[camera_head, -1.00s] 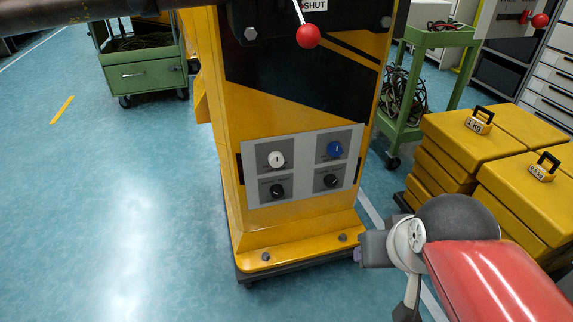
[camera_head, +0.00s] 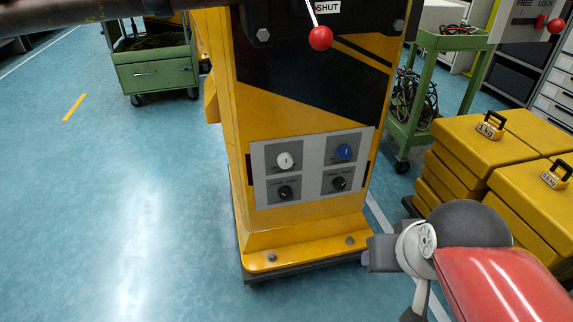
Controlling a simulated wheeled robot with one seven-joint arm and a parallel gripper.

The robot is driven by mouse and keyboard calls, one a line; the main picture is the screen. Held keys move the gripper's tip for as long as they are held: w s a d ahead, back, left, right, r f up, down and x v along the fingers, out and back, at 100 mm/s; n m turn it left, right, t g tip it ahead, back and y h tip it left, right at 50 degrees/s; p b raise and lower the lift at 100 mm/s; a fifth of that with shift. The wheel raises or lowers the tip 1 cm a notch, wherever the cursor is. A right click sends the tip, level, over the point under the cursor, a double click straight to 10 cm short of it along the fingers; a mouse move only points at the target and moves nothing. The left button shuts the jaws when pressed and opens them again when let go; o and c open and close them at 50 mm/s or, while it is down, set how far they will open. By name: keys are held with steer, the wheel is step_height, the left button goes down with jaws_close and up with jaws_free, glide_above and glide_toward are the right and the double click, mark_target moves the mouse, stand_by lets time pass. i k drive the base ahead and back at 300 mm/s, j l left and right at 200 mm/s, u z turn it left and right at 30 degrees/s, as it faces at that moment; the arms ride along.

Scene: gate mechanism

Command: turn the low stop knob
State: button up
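A yellow pillar (camera_head: 240,180) stands upright ahead of me. A grey panel (camera_head: 312,168) on its front carries a white knob (camera_head: 285,161) at upper left and a blue knob (camera_head: 344,152) at upper right. Below them are a black knob (camera_head: 285,192) at lower left and another black knob (camera_head: 339,183) at lower right. Their labels are too small to read, so I cannot tell which is the low stop. My arm reaches in from the lower right, its wrist apart from the panel. My gripper's fingertips are not clearly visible.
A red-balled lever (camera_head: 320,38) hangs above the panel, beside a "SHUT" label. Yellow weight blocks (camera_head: 478,150) are stacked at right. A green trolley (camera_head: 410,130) with cables stands behind them, and a green drawer cart (camera_head: 158,75) at far left. The blue floor at left is clear.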

mark_target(285, 160)
steer(key=j+u, duration=0.5)
steer(key=i+j+u, duration=0.1)
steer(key=j+u, duration=0.4)
